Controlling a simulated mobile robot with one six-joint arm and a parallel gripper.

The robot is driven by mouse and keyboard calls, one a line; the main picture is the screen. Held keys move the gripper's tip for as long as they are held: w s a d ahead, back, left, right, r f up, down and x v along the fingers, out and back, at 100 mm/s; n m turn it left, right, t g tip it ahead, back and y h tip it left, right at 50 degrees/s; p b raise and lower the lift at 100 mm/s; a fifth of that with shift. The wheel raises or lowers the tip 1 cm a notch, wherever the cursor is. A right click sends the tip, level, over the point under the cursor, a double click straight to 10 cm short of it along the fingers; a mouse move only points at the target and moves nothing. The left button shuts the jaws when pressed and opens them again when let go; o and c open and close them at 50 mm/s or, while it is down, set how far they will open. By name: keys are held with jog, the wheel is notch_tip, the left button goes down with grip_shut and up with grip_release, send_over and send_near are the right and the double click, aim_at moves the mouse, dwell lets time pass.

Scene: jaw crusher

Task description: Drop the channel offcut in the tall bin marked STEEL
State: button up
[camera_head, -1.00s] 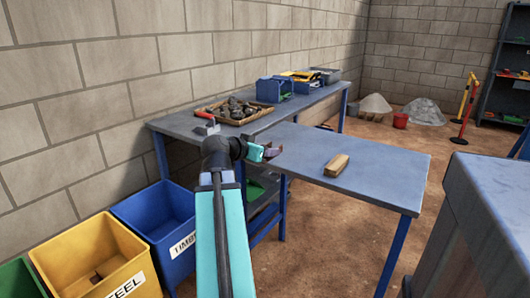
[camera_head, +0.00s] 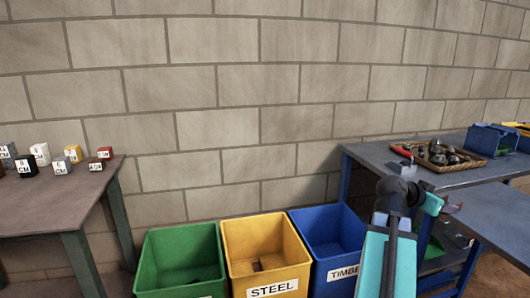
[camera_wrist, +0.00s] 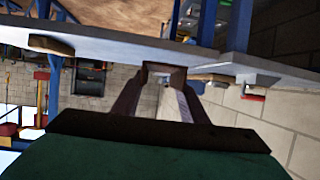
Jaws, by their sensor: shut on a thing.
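The yellow bin marked STEEL (camera_head: 266,243) stands on the floor between the green bin (camera_head: 183,248) and the blue bin marked TIMBER (camera_head: 330,232). A small dark piece lies inside the yellow bin. My gripper (camera_head: 448,208) is at the right of the head view, beside the blue table and right of the bins. It is shut on a small reddish-brown piece, which looks like the channel offcut (camera_head: 454,208). In the wrist view the offcut (camera_wrist: 163,72) shows between the two fingertips; its full shape is partly hidden.
The blue table (camera_head: 374,158) carries a tray of dark lumps (camera_head: 479,163), a red-handled tool (camera_head: 402,151) and a blue box (camera_head: 492,138). A table (camera_head: 40,205) with several small marked blocks stands at the left. The block wall is behind the bins.

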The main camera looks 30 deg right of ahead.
jog(key=w+a+f+n+t, duration=0.2)
jog(key=w+a+n+t, duration=0.1)
jog(key=w+a, duration=0.65)
jog(key=w+a+f+n+t+y, duration=0.1)
jog(key=w+a+f+n+t, duration=0.15)
jog(key=w+a, duration=0.7)
jog(key=w+a+f+n+t, duration=0.1)
jog(key=w+a+n+t, duration=0.15)
jog(key=w+a, duration=0.7)
jog(key=w+a+f+n+t+y, duration=0.1)
jog(key=w+a+n+t+y, duration=0.15)
jog(key=w+a, duration=0.6)
jog(key=w+a+f+n+t+y, duration=0.15)
jog(key=w+a+n+y, duration=0.25)
jog(key=a, duration=0.9)
jog(key=w+a+f+n+t+y, duration=0.1)
jog(key=w+a+n+t+y, duration=0.4)
jog(key=a, duration=0.6)
notch_tip(320, 180, up, 23)
jog(key=w+a+g+p, duration=0.1)
jog(key=w+a+p, duration=0.1)
jog(key=p, duration=1.8)
jog(key=shift+w+g+y+p, duration=0.25)
jog(key=shift+g+y+p, duration=0.05)
jog(key=shift+y, duration=0.05)
